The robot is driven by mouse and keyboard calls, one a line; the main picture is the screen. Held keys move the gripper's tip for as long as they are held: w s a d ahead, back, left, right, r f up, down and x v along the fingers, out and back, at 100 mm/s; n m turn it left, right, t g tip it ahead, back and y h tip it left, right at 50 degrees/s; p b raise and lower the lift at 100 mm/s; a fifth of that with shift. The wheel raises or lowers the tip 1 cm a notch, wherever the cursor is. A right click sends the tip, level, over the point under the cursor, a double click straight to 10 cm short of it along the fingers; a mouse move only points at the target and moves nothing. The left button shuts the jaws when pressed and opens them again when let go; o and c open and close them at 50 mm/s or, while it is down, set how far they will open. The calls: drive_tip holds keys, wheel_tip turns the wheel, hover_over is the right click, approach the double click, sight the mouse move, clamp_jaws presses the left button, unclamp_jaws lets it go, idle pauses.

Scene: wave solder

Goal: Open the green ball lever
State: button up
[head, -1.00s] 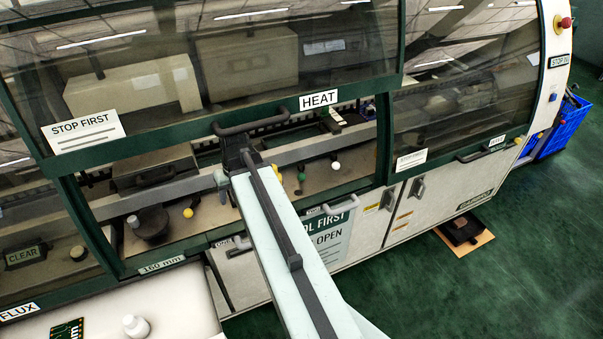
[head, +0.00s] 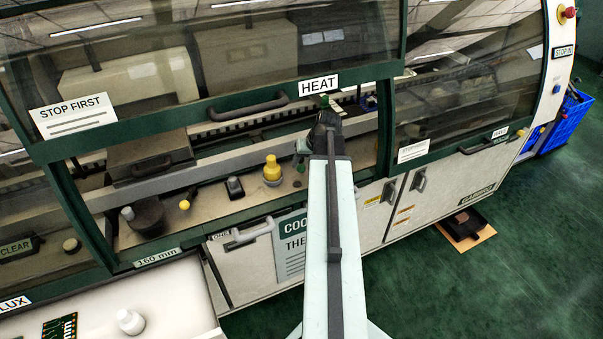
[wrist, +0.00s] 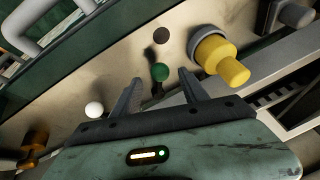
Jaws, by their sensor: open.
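The green ball lever (wrist: 160,72) shows in the wrist view as a round green ball close to the machine's beige shelf. It lies ahead of my gripper (wrist: 158,79), roughly between the two open fingertips. I cannot tell whether the ball is between the fingers in depth or still beyond them, and no contact shows. Its stem is not clear. In the head view my arm hides the green ball, and the fingers are not clear there.
A yellow stepped knob (wrist: 222,62) stands right of the ball in the wrist view. A white ball (wrist: 94,110) lies to the left. In the head view, the raised cover's handle (head: 248,107) is above the shelf, with a small yellow ball (head: 184,205) further left.

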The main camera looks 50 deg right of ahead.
sight(302, 166)
drive_tip(key=b+x, duration=0.2)
drive_tip(key=x, duration=0.1)
drive_tip(key=shift+f, duration=0.4)
drive_tip(key=shift+r, duration=0.1)
clamp_jaws()
drive_tip(key=shift+w+r, duration=0.1)
idle(0.8)
